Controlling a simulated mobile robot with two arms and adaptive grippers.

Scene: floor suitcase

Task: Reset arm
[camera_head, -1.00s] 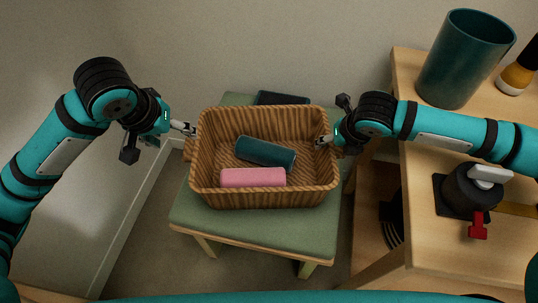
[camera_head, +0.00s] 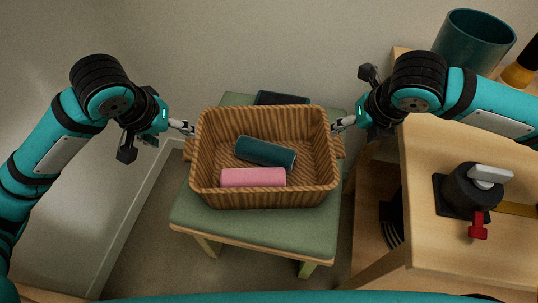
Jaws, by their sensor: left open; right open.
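My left gripper (camera_head: 186,128) is at the upper left side of the wicker basket (camera_head: 262,201), open, with its tips close to the rim. My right gripper (camera_head: 340,126) is open at the basket's right side, its tips just outside the rim; I cannot tell whether they touch it. The basket stands upright on a green-cushioned stool (camera_head: 255,228). Inside it lie a dark teal roll (camera_head: 265,151) and a pink roll (camera_head: 253,177). Neither gripper holds anything.
A dark flat object (camera_head: 282,98) lies behind the basket on the stool. At the right, a wooden table (camera_head: 435,235) holds a teal bin (camera_head: 473,40), a black-and-orange bottle (camera_head: 522,68) and a black device with a red part (camera_head: 472,192). A wall stands behind.

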